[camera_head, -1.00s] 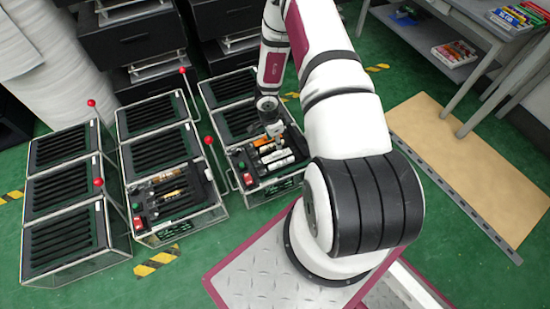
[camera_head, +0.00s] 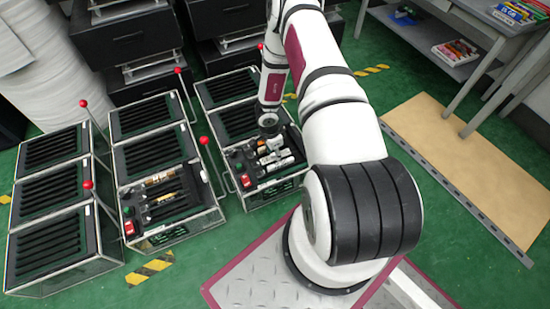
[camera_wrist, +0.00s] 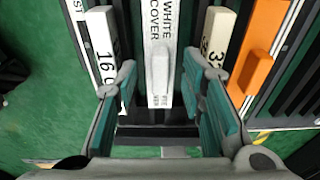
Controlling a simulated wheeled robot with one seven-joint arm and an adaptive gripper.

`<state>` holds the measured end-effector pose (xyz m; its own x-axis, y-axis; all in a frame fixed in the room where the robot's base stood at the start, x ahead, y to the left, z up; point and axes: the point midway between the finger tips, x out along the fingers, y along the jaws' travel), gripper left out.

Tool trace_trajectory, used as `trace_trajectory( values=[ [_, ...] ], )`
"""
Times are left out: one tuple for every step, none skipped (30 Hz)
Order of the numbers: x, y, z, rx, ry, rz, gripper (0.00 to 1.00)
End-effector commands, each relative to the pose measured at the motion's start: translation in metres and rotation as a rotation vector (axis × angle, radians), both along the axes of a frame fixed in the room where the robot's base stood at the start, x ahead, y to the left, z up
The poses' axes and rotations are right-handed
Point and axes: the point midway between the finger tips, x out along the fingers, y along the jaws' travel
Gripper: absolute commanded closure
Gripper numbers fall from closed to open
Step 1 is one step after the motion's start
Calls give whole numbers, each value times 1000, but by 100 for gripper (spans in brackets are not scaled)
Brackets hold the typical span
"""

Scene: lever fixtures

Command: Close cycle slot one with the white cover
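In the wrist view, the white cover (camera_wrist: 158,40), a narrow white strip printed "WHITE COVER" with a raised grip block (camera_wrist: 160,75), lies between my fingers. My gripper (camera_wrist: 160,88) is open, with a teal-padded finger on each side of the cover and gaps between. I cannot tell how high above the cover the fingertips are. In the head view, my gripper (camera_head: 272,138) is over the right-hand slotted fixture (camera_head: 262,196), which holds several white and orange pieces; the label is too small to read there. I cannot tell which slot is cycle slot one.
Beside the cover are white blocks marked 16 (camera_wrist: 103,48) and 32 (camera_wrist: 216,45), and an orange block (camera_wrist: 258,55). A middle fixture (camera_head: 165,235) and a left fixture (camera_head: 60,290) stand nearby. Thin levers with red balls (camera_head: 204,140) rise between them.

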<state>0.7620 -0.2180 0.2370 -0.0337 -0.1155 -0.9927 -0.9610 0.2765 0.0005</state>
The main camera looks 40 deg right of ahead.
Motion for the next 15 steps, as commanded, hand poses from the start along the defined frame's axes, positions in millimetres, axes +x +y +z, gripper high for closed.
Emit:
trace_trajectory(
  values=[
    [0, 0, 1, 0, -1, 0, 63],
    [0, 0, 1, 0, -1, 0, 63],
    [0, 0, 1, 0, -1, 0, 63],
    [0, 0, 1, 0, 0, 0, 66],
    [0, 0, 1, 0, 0, 0, 72],
    [0, 0, 1, 0, 0, 0, 81],
    [0, 0, 1, 0, 0, 0, 88],
    [0, 0, 1, 0, 0, 0, 95],
    [0, 0, 1, 0, 0, 0, 100],
    [0, 0, 1, 0, 0, 0, 100],
    [0, 0, 1, 0, 0, 0, 100],
    [0, 0, 1, 0, 0, 0, 100],
    [0, 0, 1, 0, 0, 0, 100],
    [0, 0, 1, 0, 0, 0, 100],
    [0, 0, 1, 0, 0, 0, 100]
  ],
)
